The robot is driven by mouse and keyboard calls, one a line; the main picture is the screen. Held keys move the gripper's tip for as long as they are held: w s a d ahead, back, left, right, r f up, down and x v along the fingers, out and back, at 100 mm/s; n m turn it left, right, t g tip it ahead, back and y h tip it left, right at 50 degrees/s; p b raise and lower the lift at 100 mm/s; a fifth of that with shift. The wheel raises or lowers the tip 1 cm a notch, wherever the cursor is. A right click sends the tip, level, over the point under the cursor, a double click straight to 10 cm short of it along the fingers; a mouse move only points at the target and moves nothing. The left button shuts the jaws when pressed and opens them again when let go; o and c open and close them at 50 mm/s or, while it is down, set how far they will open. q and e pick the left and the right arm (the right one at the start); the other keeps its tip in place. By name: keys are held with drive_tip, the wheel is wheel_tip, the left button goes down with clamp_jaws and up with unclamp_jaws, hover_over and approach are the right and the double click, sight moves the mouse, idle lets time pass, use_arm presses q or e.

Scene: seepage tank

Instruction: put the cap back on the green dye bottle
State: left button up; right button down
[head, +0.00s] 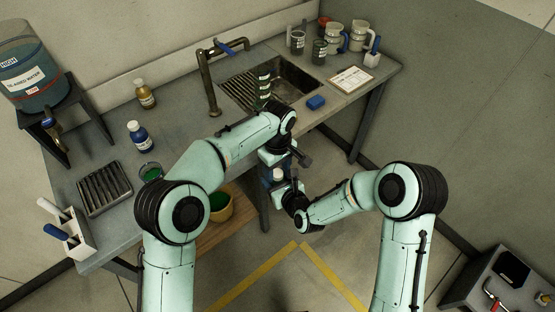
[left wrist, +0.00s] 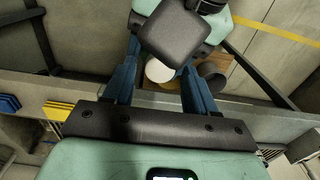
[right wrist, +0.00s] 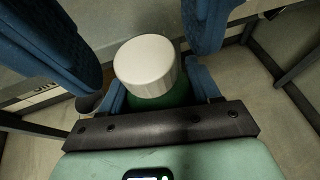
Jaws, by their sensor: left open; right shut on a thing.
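The green dye bottle shows in the right wrist view as a green body (right wrist: 178,97) under a white cap (right wrist: 147,62). My right gripper (right wrist: 162,95) is shut on the bottle, holding it in front of the bench. The cap sits on top of the bottle; how firmly it is seated cannot be told. It also shows in the head view (head: 278,175) and the left wrist view (left wrist: 159,71). My left gripper (left wrist: 162,75) is open, its blue fingers spread on either side of the cap, apparently clear of it. Arm parts hide most of the bottle in the head view.
The bench (head: 190,150) lies behind the grippers with a sink (head: 285,82). Blue (head: 139,136) and amber (head: 145,94) bottles stand at left. A bucket of green liquid (head: 219,207) sits below the bench.

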use_arm(q)
drive_tip(key=shift+f, duration=0.55)
clamp_jaws()
drive_tip(key=m, duration=0.6)
drive_tip(key=shift+m, duration=0.4)
drive_tip(key=shift+o, duration=0.3)
unclamp_jaws()
